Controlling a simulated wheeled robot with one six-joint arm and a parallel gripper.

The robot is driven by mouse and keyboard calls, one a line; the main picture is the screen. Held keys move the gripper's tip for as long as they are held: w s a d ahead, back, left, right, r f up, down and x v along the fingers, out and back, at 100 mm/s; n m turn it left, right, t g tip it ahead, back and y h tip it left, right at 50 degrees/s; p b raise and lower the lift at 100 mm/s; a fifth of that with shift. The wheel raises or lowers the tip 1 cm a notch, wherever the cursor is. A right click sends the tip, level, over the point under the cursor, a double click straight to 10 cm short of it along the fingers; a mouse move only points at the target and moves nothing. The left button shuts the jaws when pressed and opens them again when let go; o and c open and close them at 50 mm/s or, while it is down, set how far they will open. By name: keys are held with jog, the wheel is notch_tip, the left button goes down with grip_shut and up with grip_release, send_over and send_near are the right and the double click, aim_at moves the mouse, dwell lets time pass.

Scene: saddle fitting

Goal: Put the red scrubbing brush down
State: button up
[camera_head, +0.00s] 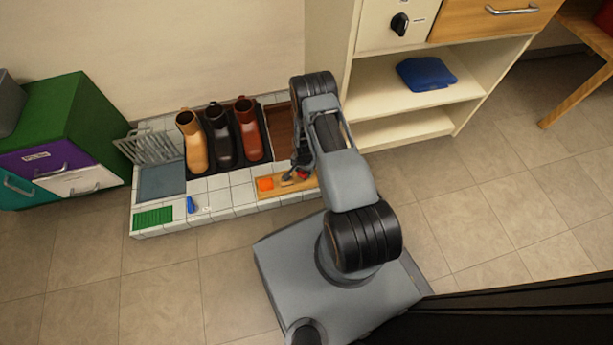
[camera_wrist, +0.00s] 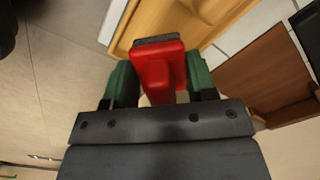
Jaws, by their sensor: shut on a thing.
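The red scrubbing brush (camera_wrist: 158,70) is between the two green-padded fingers of my gripper (camera_wrist: 160,88) in the wrist view, with its dark bristle edge facing away from the wrist. My gripper is shut on it. In the head view my gripper (camera_head: 296,176) is at the right part of a shallow light-wood tray (camera_head: 270,194), and only a bit of red shows there. The tray also shows beyond the brush in the wrist view (camera_wrist: 208,22). I cannot tell whether the brush touches the tray.
An orange item (camera_head: 265,184) lies in the tray's left part. Tan, dark and red-brown boots (camera_head: 249,130) stand on a black mat behind. A brown wooden panel (camera_head: 281,132) is behind the tray. A blue item (camera_head: 190,205) and green mat (camera_head: 153,217) lie left. Cream shelving (camera_head: 395,95) stands right.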

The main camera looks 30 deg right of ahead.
jog(key=shift+d+f, duration=0.4)
jog(key=shift+f, duration=0.15)
jog(key=shift+w+d+f+b, duration=0.1)
jog(key=shift+d+f+b, duration=0.1)
jog(key=shift+f+b, duration=1.35)
jog(key=shift+f, duration=0.2)
jog(key=shift+f, duration=0.1)
jog(key=o, duration=0.8)
